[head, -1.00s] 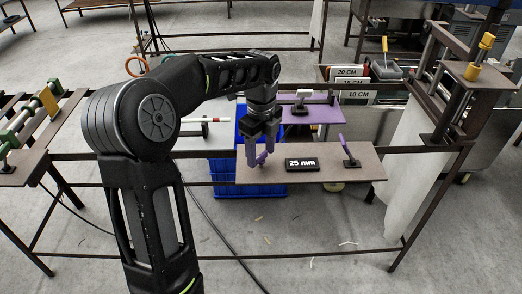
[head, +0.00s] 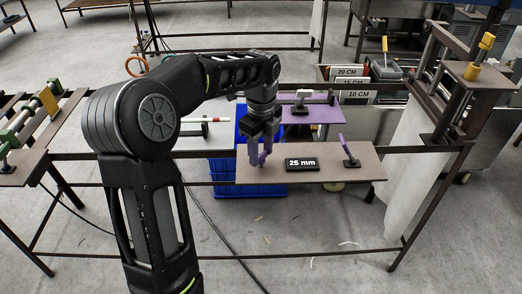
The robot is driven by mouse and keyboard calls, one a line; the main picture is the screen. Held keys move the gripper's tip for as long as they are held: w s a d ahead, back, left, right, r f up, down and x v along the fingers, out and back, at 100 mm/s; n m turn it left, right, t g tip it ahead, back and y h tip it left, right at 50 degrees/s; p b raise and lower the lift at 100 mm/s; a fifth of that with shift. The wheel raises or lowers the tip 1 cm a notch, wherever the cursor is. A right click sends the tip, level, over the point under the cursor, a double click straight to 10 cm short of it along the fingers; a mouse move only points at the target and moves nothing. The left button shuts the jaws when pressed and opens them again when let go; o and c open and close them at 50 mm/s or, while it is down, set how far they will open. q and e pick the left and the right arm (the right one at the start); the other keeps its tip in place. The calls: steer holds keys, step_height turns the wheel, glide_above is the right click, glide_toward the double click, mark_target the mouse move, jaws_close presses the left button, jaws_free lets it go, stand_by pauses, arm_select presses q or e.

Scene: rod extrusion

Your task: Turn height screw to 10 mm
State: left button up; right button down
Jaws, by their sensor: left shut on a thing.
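A black display reading "25 mm" (head: 302,164) stands on a brown board (head: 352,174). My left gripper (head: 259,160) points down over the left end of this board, just left of the display. My right gripper is out of view.
A purple lever (head: 344,147) stands on the board's right side. Behind is a purple plate (head: 323,116) with small fittings. A blue crate (head: 222,181) sits below. Signs (head: 353,84) and a brown frame with yellow knobs (head: 487,41) stand right.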

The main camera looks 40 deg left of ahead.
arm_select(q)
steer(key=n, duration=0.6)
steer(key=shift+n, duration=0.3)
steer(key=n, duration=0.9)
steer(key=shift+n, duration=0.4)
steer(key=n, duration=0.3)
steer(key=shift+n, duration=0.4)
steer(key=n, duration=0.6)
steer(key=o, duration=1.4)
